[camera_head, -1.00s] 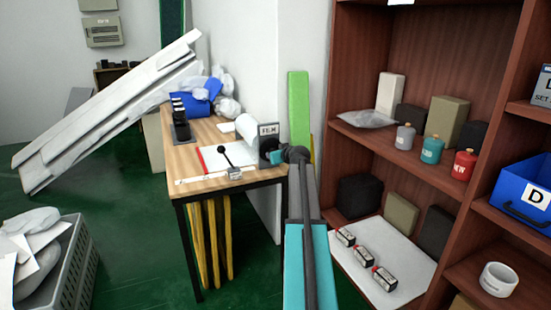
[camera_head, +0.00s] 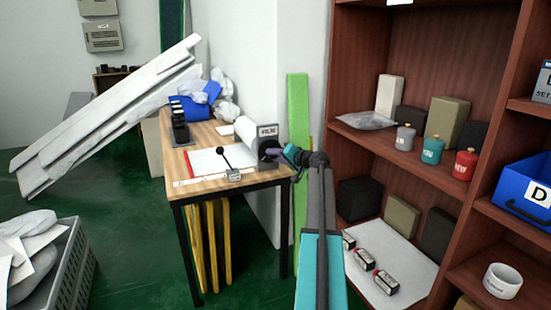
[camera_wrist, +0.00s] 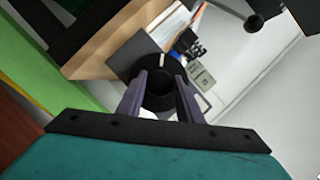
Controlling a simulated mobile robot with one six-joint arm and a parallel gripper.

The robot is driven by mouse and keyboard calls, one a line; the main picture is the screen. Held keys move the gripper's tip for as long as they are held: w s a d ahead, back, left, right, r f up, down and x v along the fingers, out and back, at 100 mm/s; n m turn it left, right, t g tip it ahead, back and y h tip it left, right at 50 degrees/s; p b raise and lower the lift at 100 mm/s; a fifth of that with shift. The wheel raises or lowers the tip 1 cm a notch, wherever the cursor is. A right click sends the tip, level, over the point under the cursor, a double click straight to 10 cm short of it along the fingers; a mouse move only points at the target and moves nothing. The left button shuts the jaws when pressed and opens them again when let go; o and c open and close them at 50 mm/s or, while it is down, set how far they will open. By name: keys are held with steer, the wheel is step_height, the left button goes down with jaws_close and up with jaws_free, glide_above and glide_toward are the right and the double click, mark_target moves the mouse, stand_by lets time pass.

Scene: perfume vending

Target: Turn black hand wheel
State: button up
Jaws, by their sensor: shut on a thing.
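The black hand wheel (camera_wrist: 159,94) is on the side of the film unit and sits between my gripper's two purple-grey fingers in the wrist view. My gripper (camera_wrist: 160,88) is shut on it, one finger on each side. In the head view my gripper (camera_head: 281,153) reaches from the right to the wheel at the table's right edge and hides most of it. The film unit (camera_head: 267,131) has a dark end plate marked FILM and a pale roll (camera_head: 246,131) behind it.
The wooden table (camera_head: 205,133) also bears a black-handled lever (camera_head: 226,158) and a white sheet. A green upright board (camera_head: 298,105) and a brown shelf (camera_head: 345,50) with boxes and bottles stand at the right. A grey crate (camera_head: 70,270) is at lower left.

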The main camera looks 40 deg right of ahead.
steer(key=m+t, duration=0.2)
steer(key=m, duration=0.2)
steer(key=m+t+y+b, duration=0.1)
steer(key=m+t, duration=0.1)
steer(key=m, duration=0.3)
steer(key=shift+f, duration=0.2)
steer(key=shift+m, duration=0.4)
steer(key=o, duration=1)
steer(key=shift+s, duration=0.1)
steer(key=s, duration=0.4)
steer(key=s+f, duration=0.1)
steer(key=s, duration=0.4)
steer(key=s+p, duration=0.1)
steer(key=s, duration=0.3)
steer(key=shift+s+f, duration=0.2)
steer(key=shift+s, duration=0.15)
steer(key=shift+w, duration=0.1)
